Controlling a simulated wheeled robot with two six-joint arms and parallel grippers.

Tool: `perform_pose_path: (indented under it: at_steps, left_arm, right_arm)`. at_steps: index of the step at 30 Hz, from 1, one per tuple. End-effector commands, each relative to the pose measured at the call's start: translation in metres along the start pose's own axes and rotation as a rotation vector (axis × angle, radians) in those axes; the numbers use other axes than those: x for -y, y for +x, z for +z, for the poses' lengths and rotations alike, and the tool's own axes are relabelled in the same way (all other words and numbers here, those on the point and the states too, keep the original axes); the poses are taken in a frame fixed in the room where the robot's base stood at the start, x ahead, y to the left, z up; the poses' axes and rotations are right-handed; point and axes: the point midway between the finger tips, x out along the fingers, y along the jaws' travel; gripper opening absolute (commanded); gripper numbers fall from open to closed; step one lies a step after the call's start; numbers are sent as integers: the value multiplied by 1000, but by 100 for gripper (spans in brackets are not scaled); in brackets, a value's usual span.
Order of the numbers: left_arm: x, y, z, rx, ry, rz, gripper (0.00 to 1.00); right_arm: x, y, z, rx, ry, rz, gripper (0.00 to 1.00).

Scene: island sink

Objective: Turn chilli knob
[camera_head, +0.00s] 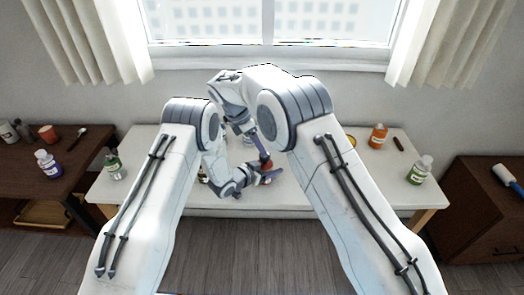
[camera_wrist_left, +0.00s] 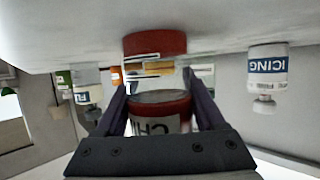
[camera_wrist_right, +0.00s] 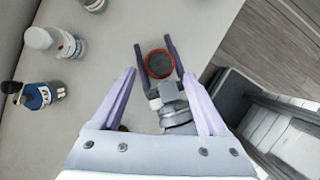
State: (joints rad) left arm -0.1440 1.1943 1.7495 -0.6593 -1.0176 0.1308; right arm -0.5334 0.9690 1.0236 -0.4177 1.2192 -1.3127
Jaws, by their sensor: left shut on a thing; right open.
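A small round chilli jar (camera_wrist_left: 160,122) with a red body and part of a "CHI" label sits between the fingers of my left gripper (camera_head: 262,178). In the right wrist view the jar (camera_wrist_right: 159,63) shows from above, with a dark round top and red rim. The left fingers hold it from both sides. My right gripper (camera_wrist_right: 161,74) is open and points down over the left gripper and jar, its fingers apart and empty. In the head view the arms hide much of the jar.
The white table (camera_head: 330,192) bears an orange jar (camera_head: 377,136) and a green-labelled bottle (camera_head: 420,170) at right, another bottle (camera_head: 113,165) at left. An icing bottle (camera_wrist_left: 267,70) shows in the left wrist view.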

Motion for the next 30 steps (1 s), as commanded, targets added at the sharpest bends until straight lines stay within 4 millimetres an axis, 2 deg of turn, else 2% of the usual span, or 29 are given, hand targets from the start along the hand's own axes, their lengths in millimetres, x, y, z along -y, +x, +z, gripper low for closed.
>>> perform_pose_path:
  at_steps: [1,6,12,30]
  left_arm:
    - [0,0,0,-1,0,0,9]
    - [0,0,0,-1,0,0,9]
    - [0,0,0,-1,0,0,9]
    - [0,0,-1,-1,0,0,9]
  right_arm:
    - [-1,-14,0,-1,0,5,77]
    - [0,-46,0,-1,-1,3,77]
    - [0,-67,-1,0,-1,1,77]
    - [0,-70,0,0,-1,-1,77]
